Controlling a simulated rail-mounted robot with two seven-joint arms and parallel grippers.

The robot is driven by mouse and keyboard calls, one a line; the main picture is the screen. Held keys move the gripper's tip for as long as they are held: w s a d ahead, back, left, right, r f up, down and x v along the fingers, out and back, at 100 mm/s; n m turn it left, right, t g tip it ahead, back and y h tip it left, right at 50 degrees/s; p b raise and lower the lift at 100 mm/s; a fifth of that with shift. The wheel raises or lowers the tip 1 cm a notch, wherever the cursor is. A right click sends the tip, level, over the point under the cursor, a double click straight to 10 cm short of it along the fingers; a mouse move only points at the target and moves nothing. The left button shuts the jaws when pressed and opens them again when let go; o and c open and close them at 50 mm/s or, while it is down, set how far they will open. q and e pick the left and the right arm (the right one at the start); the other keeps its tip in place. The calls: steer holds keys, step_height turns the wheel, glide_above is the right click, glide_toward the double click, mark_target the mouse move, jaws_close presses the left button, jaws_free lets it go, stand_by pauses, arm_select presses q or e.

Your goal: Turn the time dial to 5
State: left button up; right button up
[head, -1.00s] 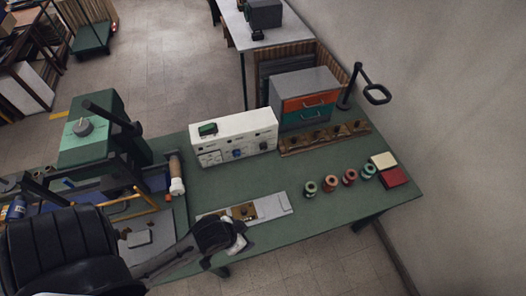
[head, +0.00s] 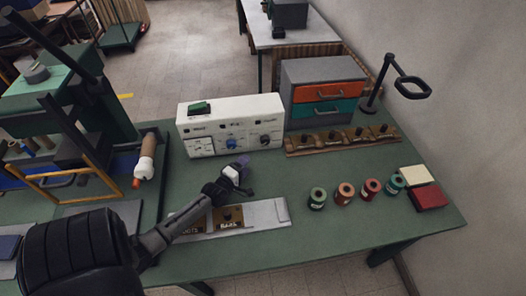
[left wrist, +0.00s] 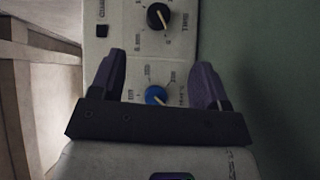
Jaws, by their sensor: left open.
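The white control box (head: 232,128) stands at the middle of the green table, with a blue knob (head: 232,143) and a black dial (head: 265,139) on its front. In the left wrist view the black dial (left wrist: 158,16), beside lettering that seems to read TIME, is at the top; its pale pointer slants toward the lower right. The numbers are too blurred to read. The blue knob (left wrist: 156,95) appears between the fingers in that view. My left gripper (head: 240,167) is open, in front of the box and apart from the black dial. My right gripper is out of view.
A metal plate with brown blocks (head: 270,213) lies below my left gripper. A drawer unit (head: 325,92) and a wooden rack (head: 342,139) stand right of the box. Several thread spools (head: 345,192) are at the right.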

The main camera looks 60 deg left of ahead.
mark_target(265, 143)
arm_select(q)
steer(key=shift+w+a+f, duration=0.15)
steer(key=shift+a, duration=0.25)
steer(key=b+x, duration=0.2)
steer(key=x, duration=1)
steer(key=shift+a, duration=0.1)
steer(key=shift+w+a, duration=0.25)
steer(key=shift+w, duration=0.3)
